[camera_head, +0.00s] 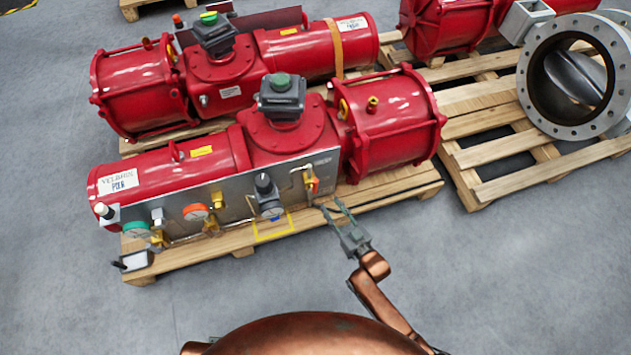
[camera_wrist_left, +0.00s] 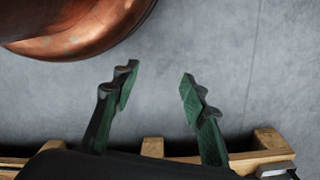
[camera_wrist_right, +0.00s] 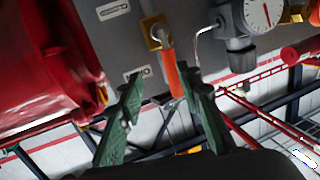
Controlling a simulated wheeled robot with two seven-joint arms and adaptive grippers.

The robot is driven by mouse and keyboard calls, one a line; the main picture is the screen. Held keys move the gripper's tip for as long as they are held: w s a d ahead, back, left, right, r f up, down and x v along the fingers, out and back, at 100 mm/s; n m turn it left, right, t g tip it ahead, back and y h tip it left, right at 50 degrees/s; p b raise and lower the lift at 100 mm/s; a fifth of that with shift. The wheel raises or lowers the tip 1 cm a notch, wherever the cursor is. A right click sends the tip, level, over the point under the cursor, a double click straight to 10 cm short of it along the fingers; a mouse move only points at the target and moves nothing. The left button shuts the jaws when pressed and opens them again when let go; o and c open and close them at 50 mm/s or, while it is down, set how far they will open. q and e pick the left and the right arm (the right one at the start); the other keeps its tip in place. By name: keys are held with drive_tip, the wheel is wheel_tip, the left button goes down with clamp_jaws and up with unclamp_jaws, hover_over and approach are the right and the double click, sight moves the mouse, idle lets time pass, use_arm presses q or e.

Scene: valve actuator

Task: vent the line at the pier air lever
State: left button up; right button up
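The pier air lever appears to be the orange-red handle (camera_head: 313,186) on a brass valve at the right end of the grey panel on the front red actuator. In the right wrist view the handle (camera_wrist_right: 173,75) hangs from the brass fitting (camera_wrist_right: 155,32), its lower end between my fingertips and closer to the right-hand finger. My right gripper (camera_head: 333,207) is open in front of the panel; its fingers (camera_wrist_right: 160,80) show a gap around the handle, and contact cannot be told. My left gripper (camera_wrist_left: 158,80) is open and empty over the floor, outside the head view.
The actuator stands on a wooden pallet (camera_head: 395,194). A second red actuator (camera_head: 140,90) stands behind. Grey floor is clear in front.

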sight(316, 188)
drive_tip(key=shift+y, duration=0.5)
drive_tip(key=w+a+r, duration=0.1)
drive_tip(key=w+a+r+b, duration=0.1)
drive_tip(key=w+a, duration=0.1)
drive_tip(key=shift+a+r, duration=0.2)
drive_tip(key=shift+r, duration=0.1)
drive_tip(key=b+x, duration=0.2)
drive_tip(key=x, duration=0.2)
drive_tip(key=shift+w+a, duration=0.1)
drive_tip(key=shift+w, duration=0.25)
use_arm(q)
drive_tip(key=shift+t+h, duration=0.4)
drive_tip(key=shift+t, duration=0.1)
drive_tip(key=shift+w+d+r, duration=0.4)
drive_tip(key=shift+w+r, duration=0.05)
drive_tip(key=shift+r, duration=0.3)
drive_tip(key=shift+w+d+r, duration=0.4)
drive_tip(key=shift+w+r, duration=0.1)
drive_tip(key=shift+r, duration=0.2)
drive_tip(key=shift+w+d+r, duration=0.4)
drive_tip(key=shift+w+r, duration=0.05)
drive_tip(key=shift+r, duration=0.3)
use_arm(e)
drive_tip(key=shift+w+a, duration=0.2)
drive_tip(key=shift+w, duration=0.15)
drive_tip(key=shift+c, duration=0.5)
clamp_jaws()
